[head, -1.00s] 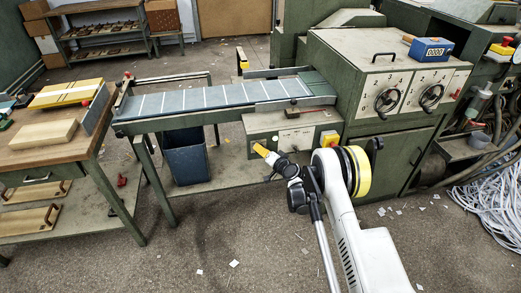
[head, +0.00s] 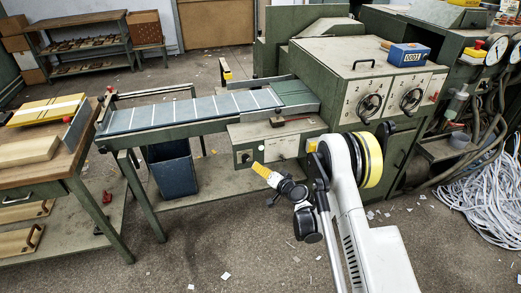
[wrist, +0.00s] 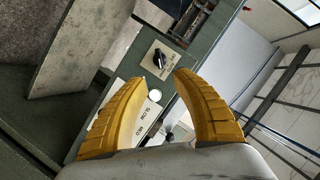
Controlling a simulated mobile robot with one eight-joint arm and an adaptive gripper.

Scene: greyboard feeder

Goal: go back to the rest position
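My gripper (head: 261,170) has yellow fingers and is in front of the feeder's control box (head: 283,143) in the head view. In the wrist view my gripper (wrist: 149,80) has its two fingers spread apart with nothing between them. Past the fingertips are a black knob (wrist: 159,58) and a white button (wrist: 156,95) on the panel. The fingers appear clear of both. My arm is folded, with its pale link and yellow ring covering part of the cabinet front.
The feeder belt (head: 190,112) runs left from the green machine (head: 345,85). A wooden bench (head: 65,160) stands at left, a blue bin (head: 172,170) below the belt. White strips (head: 475,195) are heaped at right. Front floor is mostly open.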

